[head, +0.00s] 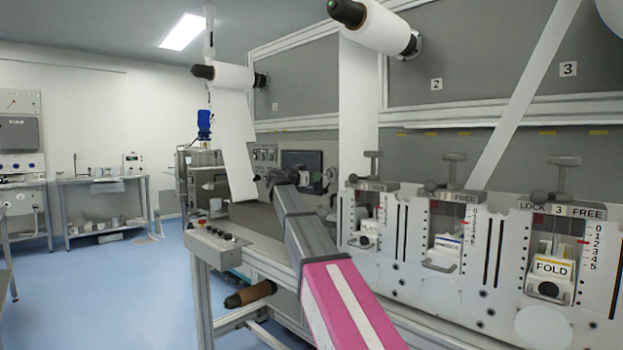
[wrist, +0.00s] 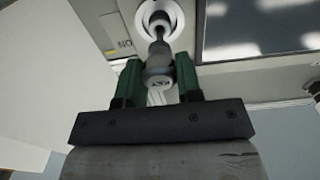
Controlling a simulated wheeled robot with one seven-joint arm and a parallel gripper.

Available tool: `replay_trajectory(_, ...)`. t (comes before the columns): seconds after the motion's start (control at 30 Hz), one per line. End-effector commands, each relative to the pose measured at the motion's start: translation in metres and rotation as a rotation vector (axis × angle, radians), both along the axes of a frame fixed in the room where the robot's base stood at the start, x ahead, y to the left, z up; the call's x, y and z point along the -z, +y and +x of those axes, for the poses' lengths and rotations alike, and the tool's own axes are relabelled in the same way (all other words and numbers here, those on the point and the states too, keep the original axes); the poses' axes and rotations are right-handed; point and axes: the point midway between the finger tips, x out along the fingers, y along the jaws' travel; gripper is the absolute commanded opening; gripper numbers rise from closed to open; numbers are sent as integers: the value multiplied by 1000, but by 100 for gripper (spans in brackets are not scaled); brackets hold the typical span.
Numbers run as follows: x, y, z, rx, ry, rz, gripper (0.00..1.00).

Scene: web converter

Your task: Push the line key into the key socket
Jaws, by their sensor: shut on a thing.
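The line key (wrist: 160,76) is in the wrist view, a grey piece with a rounded head bearing printed letters and a dark, narrower shaft. My gripper (wrist: 158,72) is shut on its head between two green fingers. The shaft points up the picture at the key socket (wrist: 177,17), a pale round ring with a dark centre. The shaft's end overlaps the socket's centre; I cannot tell how far it is inside. In the head view my gripper (head: 279,180) is small at the far end of my arm, beside the control panel, and the key cannot be made out there.
A dark screen (wrist: 255,25) is right of the socket, and a label plate (wrist: 118,35) is left of it. In the head view, a hanging white web (head: 237,145) is left of my gripper. Several numbered lock stations (head: 450,235) line the right. Blue floor (head: 110,290) is open at left.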

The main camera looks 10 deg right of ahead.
Motion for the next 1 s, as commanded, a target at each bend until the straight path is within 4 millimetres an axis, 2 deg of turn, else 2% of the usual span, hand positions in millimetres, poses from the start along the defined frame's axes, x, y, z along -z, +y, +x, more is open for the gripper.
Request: replay_trajectory(1.0,0,-14,11,0,0,0,0)
